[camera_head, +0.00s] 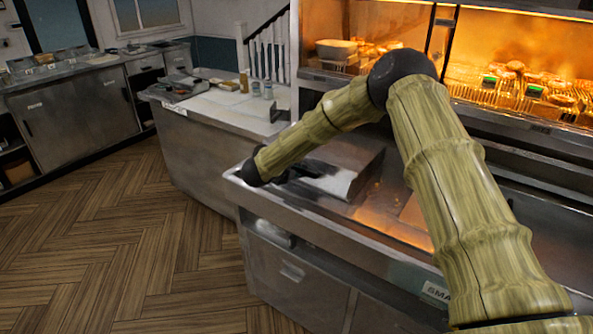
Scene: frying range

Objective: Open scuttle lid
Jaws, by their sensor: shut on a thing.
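My arm reaches over the frying range and bends down to its black wrist at the left end of the counter. My gripper (318,172) is dark and small here, shut at the edge of a tilted metal panel, which looks like the scuttle lid (341,184). The lid appears raised at an angle over the scuttle opening, with a warm-lit bay (392,220) to its right. My forearm hides part of the area behind the lid, and the exact contact of the fingers is too small to see.
A lit heated cabinet (515,85) with food on racks stands behind. A steel counter (225,108) with jars and a bottle (244,82) stands to the left. The wooden floor (110,225) at left is clear.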

